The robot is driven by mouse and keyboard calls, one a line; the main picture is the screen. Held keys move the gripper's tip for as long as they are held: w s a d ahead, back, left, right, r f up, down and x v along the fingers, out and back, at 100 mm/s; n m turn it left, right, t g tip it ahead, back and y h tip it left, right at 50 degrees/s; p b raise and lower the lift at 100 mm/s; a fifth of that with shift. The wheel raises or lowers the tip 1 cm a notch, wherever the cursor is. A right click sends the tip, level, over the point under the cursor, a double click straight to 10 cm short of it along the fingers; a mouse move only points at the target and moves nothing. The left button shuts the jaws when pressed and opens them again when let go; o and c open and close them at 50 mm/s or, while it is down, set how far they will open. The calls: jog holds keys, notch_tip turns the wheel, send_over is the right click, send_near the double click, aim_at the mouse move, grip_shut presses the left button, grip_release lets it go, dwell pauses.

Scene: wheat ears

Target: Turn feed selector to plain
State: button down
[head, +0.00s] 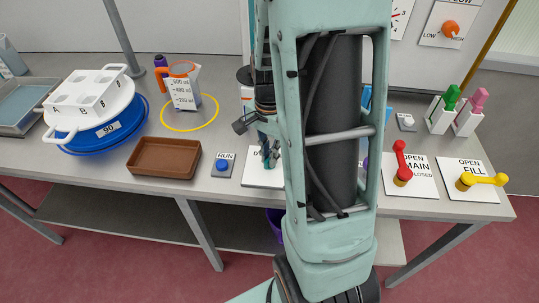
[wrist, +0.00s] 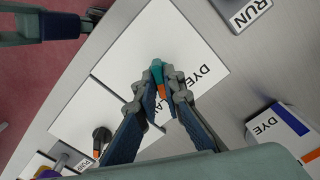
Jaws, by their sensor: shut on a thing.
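The feed selector is a teal handle (wrist: 157,68) with an orange mark, standing on a white plate (wrist: 185,30) lettered DYE and, partly hidden by my fingers, what looks like PLAIN. In the wrist view my gripper (wrist: 161,84) has its two fingers closed around the handle from both sides. Which label the handle points to cannot be told. In the head view the plate (head: 256,180) shows left of my arm, with my gripper (head: 268,150) over it; my arm hides the rest.
A RUN button (head: 223,165) and a brown tray (head: 163,158) lie left of the plate. A red MAIN lever (head: 400,160) and a yellow FILL lever (head: 483,180) stand to the right. A DYE box (wrist: 278,132) is nearby, and another plate with a dark knob (wrist: 101,137) adjoins.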

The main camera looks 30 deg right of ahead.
dwell(0.5)
jog(key=c, duration=2)
grip_release()
jog(key=shift+c, duration=0.2)
notch_tip(320, 180, up, 12)
